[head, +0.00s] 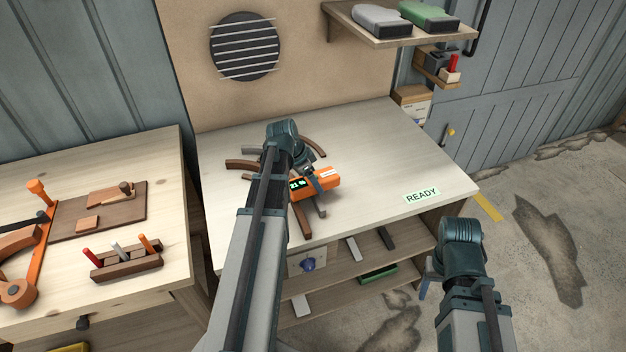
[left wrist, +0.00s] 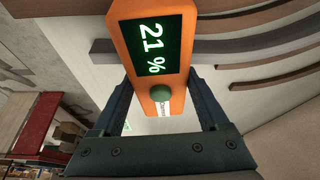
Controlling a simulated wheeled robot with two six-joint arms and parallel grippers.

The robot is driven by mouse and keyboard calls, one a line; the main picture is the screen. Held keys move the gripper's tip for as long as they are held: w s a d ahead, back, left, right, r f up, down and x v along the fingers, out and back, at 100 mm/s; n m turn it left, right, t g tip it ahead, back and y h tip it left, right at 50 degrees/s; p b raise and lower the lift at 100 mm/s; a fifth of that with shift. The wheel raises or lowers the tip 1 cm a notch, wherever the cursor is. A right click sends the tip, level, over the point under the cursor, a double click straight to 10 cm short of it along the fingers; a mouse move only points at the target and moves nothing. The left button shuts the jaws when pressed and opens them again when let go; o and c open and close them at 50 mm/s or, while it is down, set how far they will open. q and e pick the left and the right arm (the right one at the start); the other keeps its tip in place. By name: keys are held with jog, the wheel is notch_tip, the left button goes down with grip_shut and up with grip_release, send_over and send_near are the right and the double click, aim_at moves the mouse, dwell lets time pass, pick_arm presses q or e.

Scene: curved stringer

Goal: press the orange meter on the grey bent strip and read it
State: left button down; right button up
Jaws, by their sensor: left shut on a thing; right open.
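My left gripper (head: 311,177) is shut on the orange meter (head: 325,183) above the bench. In the left wrist view the meter (left wrist: 177,88) sits between the two fingers of the left gripper (left wrist: 162,100), and its dark screen shows "21 %" in green. The grey bent strip (left wrist: 245,47) passes behind the meter there; I cannot tell whether they touch. My right gripper (head: 424,284) hangs open off the bench's front right.
Brown curved strips (head: 240,165) lie around the meter on the bench (head: 380,140). A "READY" label (head: 422,196) lies at the bench's right, with clear wood between. A second table (head: 170,190) with tools stands at left. A shelf (head: 400,37) is on the back wall.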

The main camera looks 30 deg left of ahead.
pick_arm(q)
jog(key=shift+r+p, duration=3.25)
jog(key=shift+r, duration=0.2)
jog(key=shift+f, duration=0.1)
